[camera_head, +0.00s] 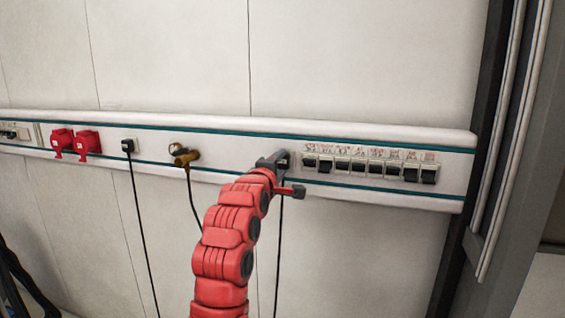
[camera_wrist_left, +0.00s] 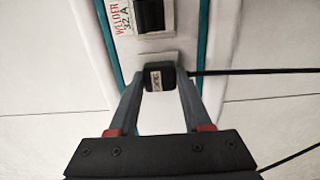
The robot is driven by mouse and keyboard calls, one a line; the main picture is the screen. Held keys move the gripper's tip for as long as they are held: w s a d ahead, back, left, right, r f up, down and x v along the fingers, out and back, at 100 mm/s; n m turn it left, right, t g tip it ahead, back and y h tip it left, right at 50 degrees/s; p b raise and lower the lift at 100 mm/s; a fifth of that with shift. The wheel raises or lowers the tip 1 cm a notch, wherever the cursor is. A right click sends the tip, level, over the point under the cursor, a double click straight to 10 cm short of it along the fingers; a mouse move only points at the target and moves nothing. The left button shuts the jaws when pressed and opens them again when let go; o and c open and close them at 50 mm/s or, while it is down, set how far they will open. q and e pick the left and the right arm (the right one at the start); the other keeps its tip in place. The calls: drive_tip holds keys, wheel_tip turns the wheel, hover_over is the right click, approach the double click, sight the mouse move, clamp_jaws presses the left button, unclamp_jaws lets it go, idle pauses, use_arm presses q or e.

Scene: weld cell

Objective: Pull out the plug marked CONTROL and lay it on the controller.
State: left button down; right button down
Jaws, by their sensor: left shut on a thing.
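My left gripper (camera_head: 277,160) reaches the wall rail, just left of the row of breakers. In the left wrist view its two fingers (camera_wrist_left: 160,82) are closed against the sides of a black plug (camera_wrist_left: 153,71). The plug has a small pale label that I cannot read clearly. It sits in front of a white socket plate (camera_wrist_left: 143,57); I cannot tell whether it is fully seated. Its black cable (camera_wrist_left: 235,71) runs off to the right in that view and hangs down in the head view (camera_head: 279,240). The controller and my right gripper are not in view.
The white rail (camera_head: 395,131) carries several black breakers (camera_head: 358,166) to the right. To the left are a brass-coloured connector (camera_head: 186,157), another black plug (camera_head: 128,145) with a hanging cable, and two red sockets (camera_head: 76,141). The wall below is bare apart from cables.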

sight(282, 162)
use_arm(q)
drive_tip(key=shift+f, duration=0.15)
drive_tip(key=shift+s, duration=0.15)
drive_tip(key=shift+s+a+r+b, duration=0.1)
drive_tip(key=shift+s+a+b, duration=0.1)
drive_tip(key=shift+s, duration=0.2)
drive_tip(key=shift+s+a+r+b, duration=0.1)
drive_tip(key=shift+s+b, duration=0.05)
drive_tip(key=shift+s, duration=0.2)
drive_tip(key=shift+s+a+f, duration=0.1)
drive_tip(key=shift+s, duration=0.25)
drive_tip(key=shift+s+a+b, duration=0.2)
drive_tip(key=shift+s+b, duration=0.15)
drive_tip(key=shift+s, duration=0.2)
drive_tip(key=shift+s+a, duration=0.15)
drive_tip(key=shift+s, duration=0.25)
drive_tip(key=shift+s+a+b, duration=0.2)
drive_tip(key=shift+s+b, duration=0.15)
drive_tip(key=shift+s, duration=0.3)
